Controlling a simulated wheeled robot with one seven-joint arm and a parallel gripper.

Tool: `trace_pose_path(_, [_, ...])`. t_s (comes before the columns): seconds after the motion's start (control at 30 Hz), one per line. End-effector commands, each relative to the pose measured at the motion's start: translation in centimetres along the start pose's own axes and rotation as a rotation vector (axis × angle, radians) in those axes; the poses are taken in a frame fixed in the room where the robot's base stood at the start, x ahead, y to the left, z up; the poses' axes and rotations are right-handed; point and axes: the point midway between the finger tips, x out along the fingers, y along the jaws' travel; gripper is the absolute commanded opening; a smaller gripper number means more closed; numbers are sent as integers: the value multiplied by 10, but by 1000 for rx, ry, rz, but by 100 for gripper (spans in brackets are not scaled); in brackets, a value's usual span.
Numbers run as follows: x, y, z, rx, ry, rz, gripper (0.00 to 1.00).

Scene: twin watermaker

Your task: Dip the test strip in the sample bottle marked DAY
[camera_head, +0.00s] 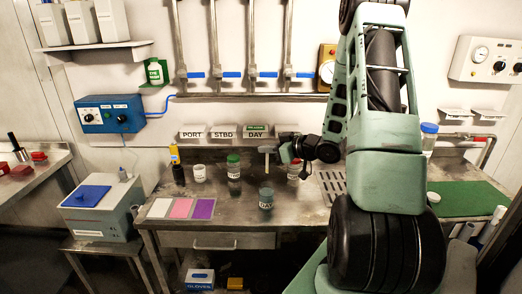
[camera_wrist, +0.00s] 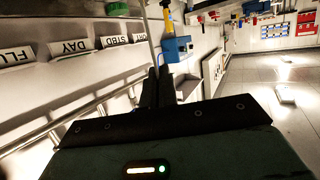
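The bottle marked DAY (camera_head: 266,200) stands upright and uncapped-looking near the front of the steel bench. My gripper (camera_head: 279,150) is above and behind it, pointing left. A pale T-shaped piece, apparently the test strip (camera_head: 267,150), is at my fingertips, its thin stem hanging down above the bottle, apart from it as far as I can tell. In the wrist view the dark fingers of my gripper (camera_wrist: 166,84) are close together, with a thin pale stem (camera_wrist: 148,32) beside their tips. The finger contact is small and partly hidden.
White, pink and purple pads (camera_head: 181,208) lie front left. Wall labels (camera_head: 224,132) read PORT, STBD and DAY.

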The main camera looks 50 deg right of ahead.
Motion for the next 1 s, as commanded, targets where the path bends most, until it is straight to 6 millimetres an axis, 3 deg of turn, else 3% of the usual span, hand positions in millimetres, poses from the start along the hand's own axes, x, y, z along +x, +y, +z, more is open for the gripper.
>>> trace_pose_path(1.0, [20, -1, 62, 0, 0, -2, 0])
